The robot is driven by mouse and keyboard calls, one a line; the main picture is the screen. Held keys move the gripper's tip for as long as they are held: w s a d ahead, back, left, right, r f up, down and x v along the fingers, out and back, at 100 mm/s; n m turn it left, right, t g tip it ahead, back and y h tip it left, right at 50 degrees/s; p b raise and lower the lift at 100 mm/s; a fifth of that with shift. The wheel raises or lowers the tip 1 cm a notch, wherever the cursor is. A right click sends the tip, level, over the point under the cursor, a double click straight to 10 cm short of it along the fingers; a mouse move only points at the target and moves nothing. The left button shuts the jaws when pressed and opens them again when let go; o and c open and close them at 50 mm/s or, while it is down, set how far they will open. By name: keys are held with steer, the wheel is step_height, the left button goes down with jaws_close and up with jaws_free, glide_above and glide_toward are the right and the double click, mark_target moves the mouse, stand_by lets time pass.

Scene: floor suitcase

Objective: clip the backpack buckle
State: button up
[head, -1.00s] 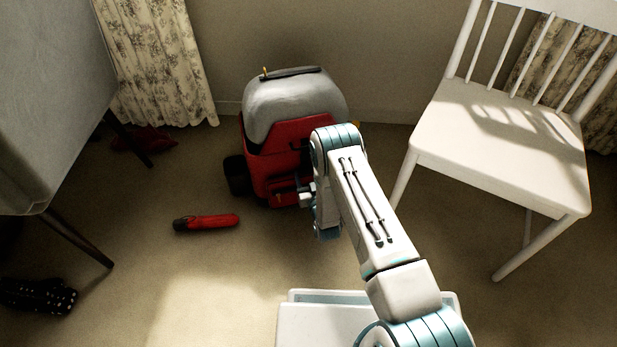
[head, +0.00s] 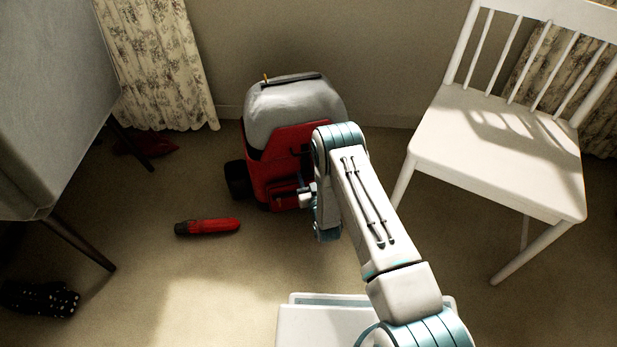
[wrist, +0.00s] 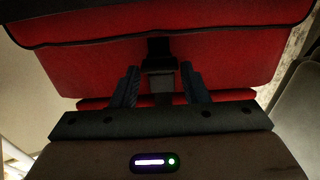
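The red backpack (head: 270,178) with a grey top (head: 290,105) stands upright on the carpet by the wall. In the wrist view its red front (wrist: 90,62) fills the upper part. A dark strap (wrist: 158,47) hangs down the middle to a dark grey buckle piece (wrist: 161,84). My gripper (wrist: 160,74) is at the backpack's front, with one dark finger on each side of this piece. The fingers stand apart, with narrow gaps seeming to show beside the piece. Whether the buckle halves are joined is too dark to tell. My arm hides the backpack's right side in the head view.
A red and dark cylindrical object (head: 208,227) lies on the carpet to the left. A white chair (head: 500,150) stands at the right. A grey piece of furniture (head: 55,100) on dark legs is at the left. The carpet left of my base is mostly clear.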

steer(key=shift+o, duration=1.2)
steer(key=shift+r, duration=0.15)
steer(key=p+v, duration=1)
steer(key=v, duration=0.3)
steer(key=shift+s, duration=0.35)
steer(key=shift+d, duration=0.15)
